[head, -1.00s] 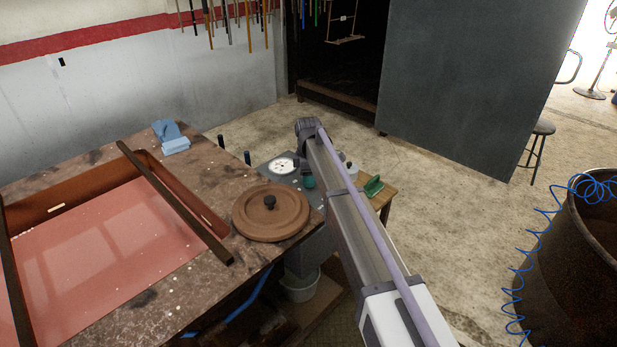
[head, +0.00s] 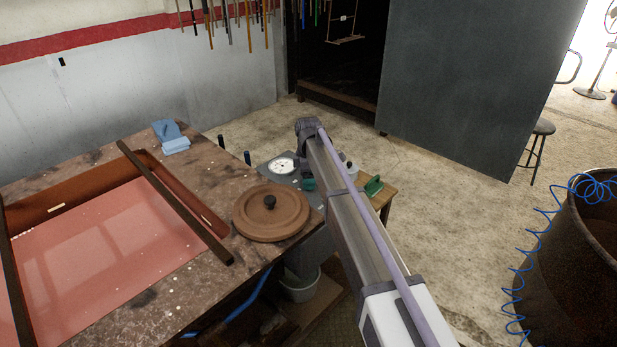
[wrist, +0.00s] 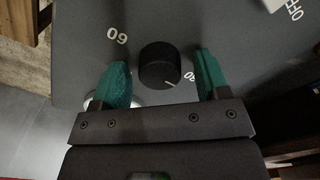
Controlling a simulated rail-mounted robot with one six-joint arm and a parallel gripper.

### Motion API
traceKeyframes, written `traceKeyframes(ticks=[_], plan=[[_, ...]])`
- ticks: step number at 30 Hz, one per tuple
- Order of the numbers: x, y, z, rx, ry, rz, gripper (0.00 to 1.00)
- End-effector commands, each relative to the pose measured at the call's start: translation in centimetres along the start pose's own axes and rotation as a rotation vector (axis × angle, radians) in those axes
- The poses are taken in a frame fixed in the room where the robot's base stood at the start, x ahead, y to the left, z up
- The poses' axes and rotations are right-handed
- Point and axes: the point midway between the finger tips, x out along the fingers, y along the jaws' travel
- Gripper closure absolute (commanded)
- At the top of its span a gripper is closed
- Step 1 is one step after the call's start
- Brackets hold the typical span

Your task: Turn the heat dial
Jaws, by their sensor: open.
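The heat dial (wrist: 160,64) is a round black knob with a white pointer line on a dark grey panel (wrist: 208,22). In the wrist view its pointer is turned toward a white number at its lower right, and a "60" is printed at its upper left. My gripper (wrist: 161,80) is open, with one green-padded finger on each side of the dial and a visible gap to both. In the head view my gripper (head: 308,184) shows only as a green bit beside my arm, and the dial is hidden there.
A white round gauge (head: 282,166) sits on the panel's top. A brown round lid (head: 271,213) lies on the worktable near it. A green object (head: 373,185) rests on a small wooden stand to the right. Blue gloves (head: 170,137) lie at the table's far edge.

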Motion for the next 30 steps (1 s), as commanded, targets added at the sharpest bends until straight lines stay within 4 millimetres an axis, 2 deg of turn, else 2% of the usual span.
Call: traceKeyframes(ticks=[5,12,15,18,26,30], plan=[[-2.6,0.0,0.0,0.000,0.000,0.000,0.31],[-8.7,0.0,0.0,0.000,0.000,0.000,0.31],[-10.5,0.0,0.0,0.000,0.000,0.000,0.31],[-11.1,0.0,0.0,0.000,0.000,0.000,0.31],[-10.7,0.0,0.0,0.000,0.000,0.000,0.31],[-10.7,0.0,0.0,0.102,0.000,0.000,0.31]])
